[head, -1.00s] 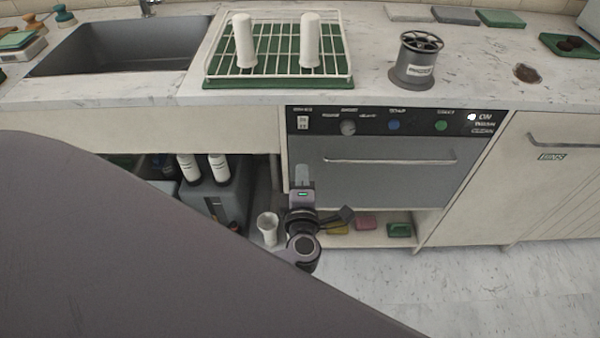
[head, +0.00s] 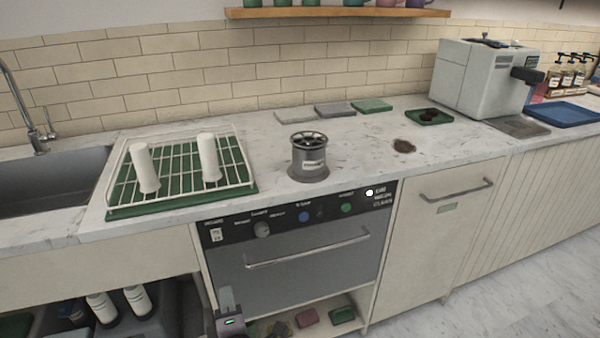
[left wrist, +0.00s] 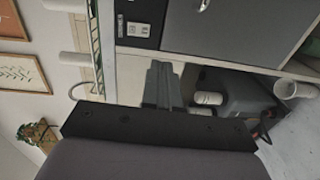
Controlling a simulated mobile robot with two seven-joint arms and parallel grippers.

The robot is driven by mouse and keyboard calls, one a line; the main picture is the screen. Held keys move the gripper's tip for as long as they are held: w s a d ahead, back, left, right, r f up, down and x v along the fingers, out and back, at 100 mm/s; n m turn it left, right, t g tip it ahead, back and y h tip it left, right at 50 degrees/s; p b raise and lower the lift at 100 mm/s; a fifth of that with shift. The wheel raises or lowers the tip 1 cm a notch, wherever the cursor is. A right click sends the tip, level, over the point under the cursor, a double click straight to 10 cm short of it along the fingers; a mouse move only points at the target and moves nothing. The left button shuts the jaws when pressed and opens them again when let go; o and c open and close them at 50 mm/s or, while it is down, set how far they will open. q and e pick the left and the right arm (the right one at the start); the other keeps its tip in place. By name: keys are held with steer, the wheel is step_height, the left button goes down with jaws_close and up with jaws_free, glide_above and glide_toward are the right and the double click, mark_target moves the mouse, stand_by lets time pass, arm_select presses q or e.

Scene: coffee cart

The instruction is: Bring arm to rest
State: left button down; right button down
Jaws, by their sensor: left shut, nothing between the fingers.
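My left gripper (head: 225,292) shows at the bottom edge of the head view, in front of the lower left part of the grey undercounter machine (head: 300,262). Only its fingers and wrist show there; the rest of the arm is cut off by the frame. In the left wrist view, its two dark fingers (left wrist: 160,80) are together with nothing between them. It touches nothing that I can make out. My right gripper is in neither view.
A rack (head: 180,172) with two white cylinders and a grey canister (head: 309,158) stand on the counter. An open shelf bay (head: 150,305) lies left of the machine; a white cup (left wrist: 288,89) shows near it. Floor is clear at the lower right.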

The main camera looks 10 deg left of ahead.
arm_select(q)
steer(key=s+d+m+t+h, duration=0.2)
steer(key=s+d+m+h, duration=0.5)
steer(key=m+h, duration=0.7)
steer(key=s+a+f+m+g+y, duration=0.3)
steer(key=s+f+m+g, duration=0.3)
steer(key=s+m, duration=0.5)
steer(key=shift+a+f+m+y+p, duration=0.3)
steer(key=shift+a+f+m, duration=0.3)
steer(key=shift+f, duration=0.35)
steer(key=shift+w, duration=0.1)
